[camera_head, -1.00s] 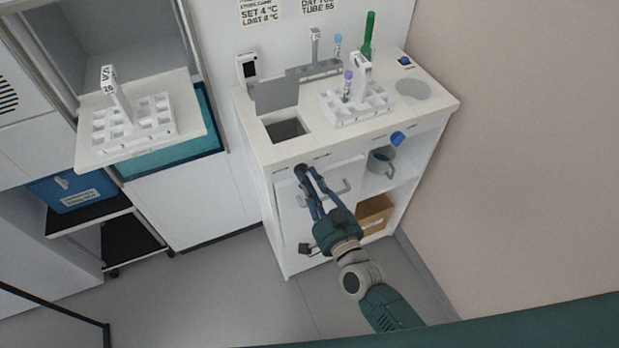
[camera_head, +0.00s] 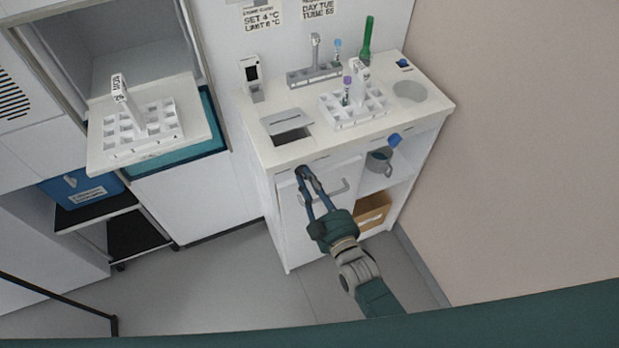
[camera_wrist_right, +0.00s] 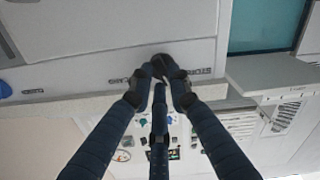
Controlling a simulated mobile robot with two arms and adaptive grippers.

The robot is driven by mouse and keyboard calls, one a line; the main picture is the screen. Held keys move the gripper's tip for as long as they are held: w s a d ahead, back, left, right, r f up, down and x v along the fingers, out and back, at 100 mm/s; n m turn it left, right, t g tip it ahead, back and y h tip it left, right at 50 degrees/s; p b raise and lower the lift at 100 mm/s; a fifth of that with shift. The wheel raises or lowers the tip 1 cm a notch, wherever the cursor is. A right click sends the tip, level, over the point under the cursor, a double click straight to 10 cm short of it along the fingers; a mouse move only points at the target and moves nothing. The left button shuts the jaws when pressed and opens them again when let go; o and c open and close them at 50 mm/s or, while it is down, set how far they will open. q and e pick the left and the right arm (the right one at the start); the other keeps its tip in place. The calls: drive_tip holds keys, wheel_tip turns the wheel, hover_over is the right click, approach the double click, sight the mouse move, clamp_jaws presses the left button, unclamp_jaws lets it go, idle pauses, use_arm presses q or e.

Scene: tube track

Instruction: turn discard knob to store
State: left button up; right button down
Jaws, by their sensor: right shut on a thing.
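The discard knob (camera_wrist_right: 162,60) is a small dark knob on the counter's front edge, between a "STORE" label on the right and a partly covered label on the left in the right wrist view. My right gripper (camera_head: 305,176) is shut on the knob, and its fingers (camera_wrist_right: 160,84) hide most of it. Which label the knob points to is hard to tell. On the counter top behind it, a grey flap (camera_head: 287,122) lies low over a chute opening, with a dark gap along its front. My left gripper is not in view.
A white tube rack (camera_head: 352,118) with a purple-capped tube stands right of the chute. A grey rack (camera_head: 312,77) stands behind. A door handle (camera_head: 338,190) is below the knob. A pull-out shelf (camera_head: 103,162) carries another rack at left.

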drive_tip(key=shift+a+n, duration=0.1)
drive_tip(key=shift+n, duration=1.6)
drive_tip(key=c, duration=1.6)
unclamp_jaws()
drive_tip(key=shift+c, duration=0.2)
drive_tip(key=v, duration=1.2)
drive_tip(key=shift+r, duration=0.1)
